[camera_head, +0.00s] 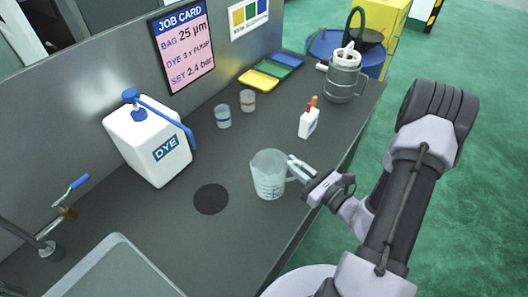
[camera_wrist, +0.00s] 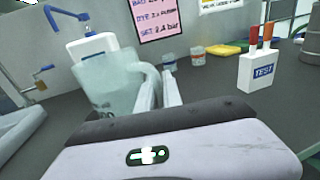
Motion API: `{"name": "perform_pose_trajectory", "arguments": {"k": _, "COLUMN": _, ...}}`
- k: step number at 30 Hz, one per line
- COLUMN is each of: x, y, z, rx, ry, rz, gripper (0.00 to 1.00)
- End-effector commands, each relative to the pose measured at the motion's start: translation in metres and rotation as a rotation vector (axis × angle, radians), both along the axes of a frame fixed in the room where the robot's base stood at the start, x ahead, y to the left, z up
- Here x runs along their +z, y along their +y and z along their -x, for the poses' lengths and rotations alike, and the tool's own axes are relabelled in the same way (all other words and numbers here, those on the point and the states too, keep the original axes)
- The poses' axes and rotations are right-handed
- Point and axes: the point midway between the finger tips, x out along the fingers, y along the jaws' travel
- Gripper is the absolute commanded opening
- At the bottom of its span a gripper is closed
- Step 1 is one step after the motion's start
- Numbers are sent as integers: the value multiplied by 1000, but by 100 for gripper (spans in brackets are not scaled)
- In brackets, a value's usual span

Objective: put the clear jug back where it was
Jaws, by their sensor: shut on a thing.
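The clear jug (camera_head: 268,178) is upright over the grey bench, to the right of a dark round patch (camera_head: 211,199). My gripper (camera_head: 292,170) comes in from the right and is shut on the jug's handle. In the wrist view the jug (camera_wrist: 108,85) is at the left, with its handle between the fingers of my gripper (camera_wrist: 158,88). I cannot tell whether the jug's base touches the bench. The dark patch is bare.
A white DYE container (camera_head: 148,140) with a blue pump stands behind left. Two small cups (camera_head: 223,116), a white TEST bottle (camera_head: 309,122), coloured trays (camera_head: 259,80) and a metal pitcher (camera_head: 343,76) stand further back. A sink (camera_head: 115,270) is front left. The bench's right edge is near.

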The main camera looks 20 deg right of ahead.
Motion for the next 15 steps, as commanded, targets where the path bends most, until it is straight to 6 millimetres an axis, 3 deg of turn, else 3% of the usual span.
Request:
{"name": "perform_pose_trajectory", "arguments": {"k": 6, "x": -9, "y": -20, "z": -73, "rx": 4, "ry": -5, "rz": 5, "gripper": 0}}
{"name": "perform_pose_trajectory", "arguments": {"k": 9, "x": -11, "y": -27, "z": -96, "rx": 3, "ry": -3, "rz": 3, "gripper": 0}}
{"name": "perform_pose_trajectory", "arguments": {"k": 13, "x": -14, "y": -32, "z": -109, "rx": 1, "ry": -1, "rz": 0, "gripper": 0}}
{"name": "perform_pose_trajectory", "arguments": {"k": 15, "x": -25, "y": -32, "z": -110, "rx": 0, "ry": 1, "rz": -3, "gripper": 0}}
